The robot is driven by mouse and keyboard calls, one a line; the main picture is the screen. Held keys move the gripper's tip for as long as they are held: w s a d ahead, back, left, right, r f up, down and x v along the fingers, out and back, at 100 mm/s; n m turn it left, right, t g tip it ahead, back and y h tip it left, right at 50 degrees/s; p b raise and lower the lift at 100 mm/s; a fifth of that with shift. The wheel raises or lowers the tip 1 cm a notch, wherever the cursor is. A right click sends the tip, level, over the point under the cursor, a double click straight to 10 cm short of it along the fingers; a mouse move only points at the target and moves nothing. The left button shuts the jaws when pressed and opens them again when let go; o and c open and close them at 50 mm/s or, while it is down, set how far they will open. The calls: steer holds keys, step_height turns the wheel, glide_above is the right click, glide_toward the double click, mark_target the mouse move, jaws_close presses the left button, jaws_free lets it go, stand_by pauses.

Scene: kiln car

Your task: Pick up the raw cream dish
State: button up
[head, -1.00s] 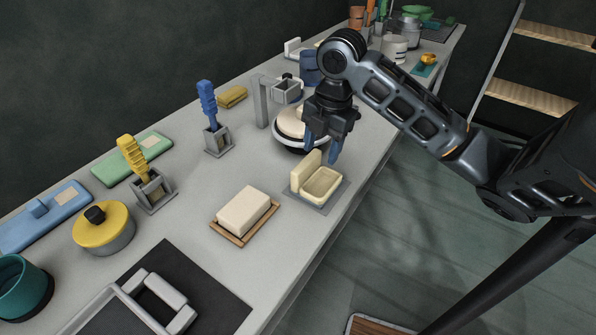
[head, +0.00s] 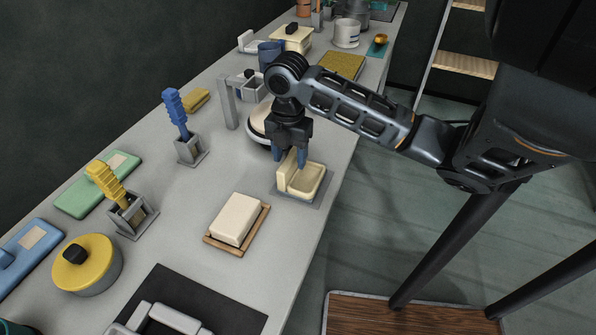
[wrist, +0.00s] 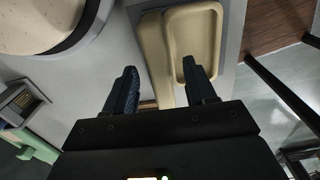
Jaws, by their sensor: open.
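The raw cream dish (head: 311,181) is a pale shallow basin with an upright wall along its left side. It sits on a thin grey mat (head: 290,192) near the table's right edge. In the wrist view the dish (wrist: 196,42) is at the top centre. My gripper (head: 289,160) is open, pointing down over the dish's upright wall. In the wrist view the two dark blue fingers of my gripper (wrist: 160,68) are on either side of that wall, one over the basin. I cannot tell whether they touch it. The fingers hide part of the wall in the head view.
A cream block on a wooden tray (head: 262,226) is in front of the dish. A round banding wheel (head: 257,128) with pale clay is just behind my gripper. A grey metal stand (head: 229,104) is to the left. The table drops off at the right.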

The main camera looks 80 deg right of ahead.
steer(key=shift+f, duration=0.95)
jaws_close()
